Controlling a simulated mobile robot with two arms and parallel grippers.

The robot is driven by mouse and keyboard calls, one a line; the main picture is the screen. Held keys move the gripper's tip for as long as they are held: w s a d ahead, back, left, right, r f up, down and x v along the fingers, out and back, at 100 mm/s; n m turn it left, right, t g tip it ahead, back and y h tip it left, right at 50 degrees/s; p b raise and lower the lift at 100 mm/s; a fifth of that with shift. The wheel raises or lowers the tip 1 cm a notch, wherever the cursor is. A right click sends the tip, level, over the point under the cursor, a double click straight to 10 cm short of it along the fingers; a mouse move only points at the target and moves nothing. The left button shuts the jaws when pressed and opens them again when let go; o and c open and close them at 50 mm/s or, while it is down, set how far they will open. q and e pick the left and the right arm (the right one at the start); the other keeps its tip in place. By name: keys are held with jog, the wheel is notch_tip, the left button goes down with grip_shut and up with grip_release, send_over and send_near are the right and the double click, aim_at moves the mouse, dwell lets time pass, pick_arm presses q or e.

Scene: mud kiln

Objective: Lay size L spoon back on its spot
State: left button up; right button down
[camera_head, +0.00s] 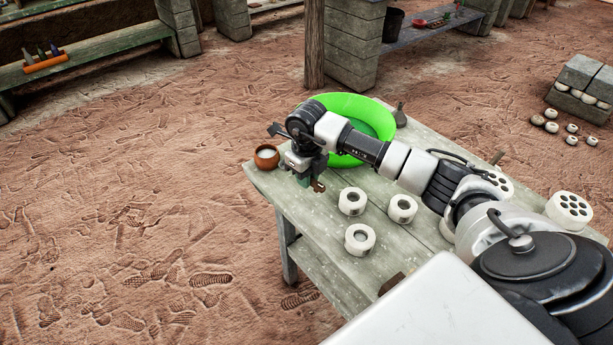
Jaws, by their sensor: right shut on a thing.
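My right gripper (304,180) is over the far left part of the wooden table, just right of a small brown pot. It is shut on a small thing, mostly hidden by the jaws. A brown bit (319,186) shows at the fingertips; I cannot tell for sure that it is the size L spoon, nor whether it touches the table. No marked spoon spot can be made out. My left gripper is not in view.
On the table (315,220) are the brown pot (266,158), a bright green basin (377,108) behind my right arm, and several white cylinders with holes (360,240). A shelf with an orange tool rack (46,64) stands far left. The dirt floor left of the table is clear.

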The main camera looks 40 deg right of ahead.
aim_at(307, 204)
jog(key=shift+f+b, duration=2.55)
jog(key=shift+f, duration=1.25)
jog(key=shift+f, duration=0.15)
jog(key=shift+c, duration=2.1)
grip_release()
jog(key=shift+r+p, duration=2.15)
jog(key=shift+r, duration=0.9)
